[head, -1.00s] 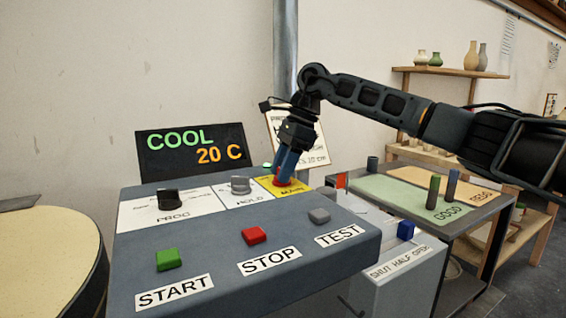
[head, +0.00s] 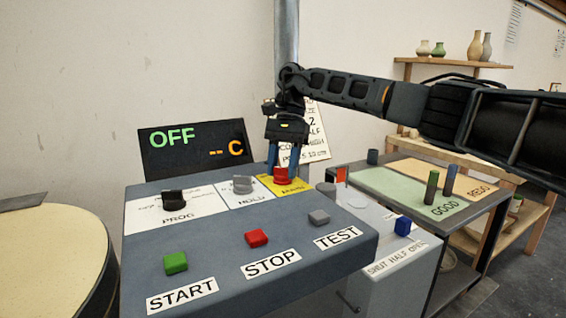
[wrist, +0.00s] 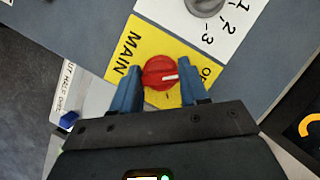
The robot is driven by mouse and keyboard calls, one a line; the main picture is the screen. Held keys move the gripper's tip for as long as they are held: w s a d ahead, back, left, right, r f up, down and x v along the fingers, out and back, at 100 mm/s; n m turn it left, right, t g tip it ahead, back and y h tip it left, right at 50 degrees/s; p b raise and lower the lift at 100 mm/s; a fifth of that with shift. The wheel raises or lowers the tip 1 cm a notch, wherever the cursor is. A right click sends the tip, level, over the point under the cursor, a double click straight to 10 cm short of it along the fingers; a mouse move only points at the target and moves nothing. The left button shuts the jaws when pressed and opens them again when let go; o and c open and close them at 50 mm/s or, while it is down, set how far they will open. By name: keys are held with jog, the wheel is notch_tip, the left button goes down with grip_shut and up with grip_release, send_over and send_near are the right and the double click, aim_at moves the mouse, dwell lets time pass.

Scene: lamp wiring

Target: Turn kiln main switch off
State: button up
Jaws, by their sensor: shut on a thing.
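The kiln main switch is a red round knob (head: 282,176) on a yellow plate (head: 308,186) at the back right of the grey control panel (head: 215,215). In the wrist view the knob (wrist: 152,75) has a white mark pointing right, towards a partly hidden label starting with "O"; "MAIN" is on the left. My gripper (head: 285,167) is upright over the plate with its blue fingers on either side of the knob, shut on it. It also shows in the wrist view (wrist: 162,84). The display (head: 197,147) reads "OFF" and "-- C".
The PROG knob (head: 173,199) and HOLD knob (head: 243,184) are to the left of the switch. Green START (head: 175,263), red STOP (head: 256,238) and grey TEST (head: 318,217) buttons are in front. A table with green and tan areas (head: 385,184) stands at the right.

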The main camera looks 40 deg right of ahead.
jog(key=shift+n, duration=0.5)
jog(key=o, duration=1)
jog(key=shift+o, duration=0.2)
jog(key=v, duration=0.7)
jog(key=shift+w+r+p, duration=0.25)
jog(key=shift+r+p, duration=0.05)
jog(key=shift+p, duration=0.05)
